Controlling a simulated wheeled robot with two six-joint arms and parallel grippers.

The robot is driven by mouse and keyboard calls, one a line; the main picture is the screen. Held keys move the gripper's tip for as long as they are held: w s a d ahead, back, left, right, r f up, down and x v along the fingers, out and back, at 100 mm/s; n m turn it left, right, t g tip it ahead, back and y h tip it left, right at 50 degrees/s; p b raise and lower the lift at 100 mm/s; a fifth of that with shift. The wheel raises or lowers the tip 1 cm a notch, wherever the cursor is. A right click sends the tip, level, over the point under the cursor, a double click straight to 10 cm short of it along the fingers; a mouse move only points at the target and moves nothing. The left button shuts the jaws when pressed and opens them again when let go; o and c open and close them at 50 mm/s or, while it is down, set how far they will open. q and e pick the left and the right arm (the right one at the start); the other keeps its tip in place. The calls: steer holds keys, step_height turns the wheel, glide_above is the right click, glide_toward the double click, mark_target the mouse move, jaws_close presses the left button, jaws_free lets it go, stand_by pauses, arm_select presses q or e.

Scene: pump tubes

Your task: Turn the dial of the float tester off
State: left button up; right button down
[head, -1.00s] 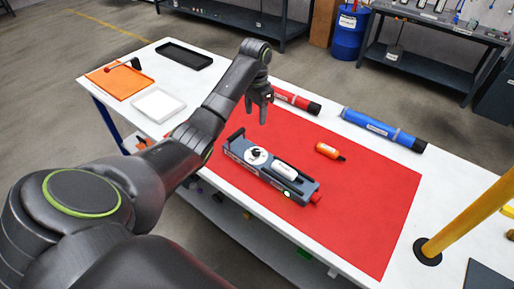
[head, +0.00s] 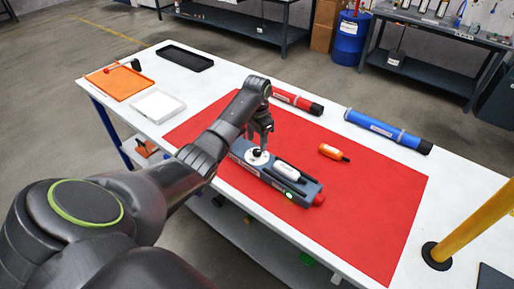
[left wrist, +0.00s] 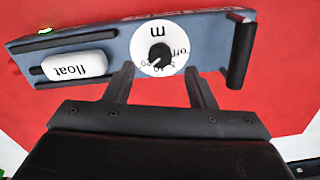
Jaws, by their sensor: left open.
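The float tester (head: 312,187) is a grey-blue box on the red mat, with a white float piece (head: 287,172) and a red end. Its dial (head: 249,157) is a white disc with a black knob; the dial (left wrist: 146,39) also shows in the left wrist view. There the knob (left wrist: 160,52) points to the lower left, toward a number, and "off" is printed on the right. A green light (head: 289,195) is lit on the tester. My left gripper (head: 260,146) is open just above the dial, its fingers (left wrist: 158,72) apart near the dial's lower edge.
A red tube (head: 292,100) and a blue tube (head: 385,130) lie along the far table edge. An orange bottle (head: 331,152) lies on the mat (head: 370,200). Orange, white and black trays (head: 184,57) are at the far left. A yellow post (head: 475,225) stands at right.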

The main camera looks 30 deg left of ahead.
mark_target(257, 151)
arm_select(q)
steer(key=shift+f, duration=2.25)
steer(key=c, duration=1)
